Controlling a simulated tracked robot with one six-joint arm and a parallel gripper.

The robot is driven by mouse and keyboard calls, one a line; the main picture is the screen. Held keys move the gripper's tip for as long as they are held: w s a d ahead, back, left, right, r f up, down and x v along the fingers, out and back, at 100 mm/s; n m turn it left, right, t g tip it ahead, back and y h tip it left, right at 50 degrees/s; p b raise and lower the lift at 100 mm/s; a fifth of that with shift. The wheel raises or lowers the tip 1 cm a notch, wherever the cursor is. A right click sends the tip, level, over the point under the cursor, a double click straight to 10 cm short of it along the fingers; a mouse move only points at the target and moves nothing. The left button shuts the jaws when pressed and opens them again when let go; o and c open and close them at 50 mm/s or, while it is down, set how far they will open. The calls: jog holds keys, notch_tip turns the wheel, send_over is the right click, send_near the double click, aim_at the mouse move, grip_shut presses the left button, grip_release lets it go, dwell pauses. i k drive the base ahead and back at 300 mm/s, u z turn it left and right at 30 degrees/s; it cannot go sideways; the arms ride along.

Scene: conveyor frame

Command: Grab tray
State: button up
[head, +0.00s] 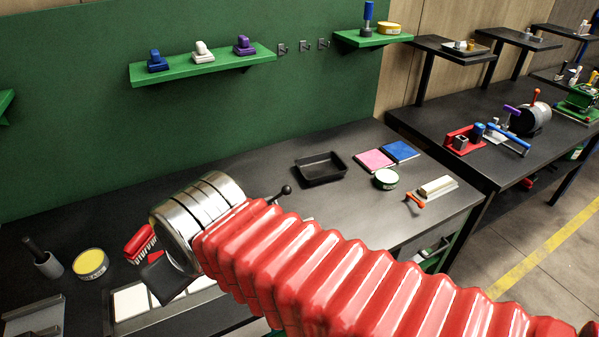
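A small black tray (322,181) with raised walls lies on the dark workbench, right of the picture's centre. It looks empty, and nothing touches it. My gripper (166,280) is at the lower left, at the end of my red-sleeved arm, below a shiny metal wrist. Only a dark part of it shows, well to the left of the black tray and apart from it. Its fingers are mostly hidden, so I cannot tell whether it is open or shut.
A yellow tin (91,263) and a dark-handled cup (47,264) stand at left. Green shelves (205,68) hang above.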

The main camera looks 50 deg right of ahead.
aim_at(321, 167)
jog(key=u, duration=0.65)
jog(key=k, duration=1.65)
jog(key=z, duration=0.85)
jog(key=i, duration=1)
jog(key=z, duration=0.05)
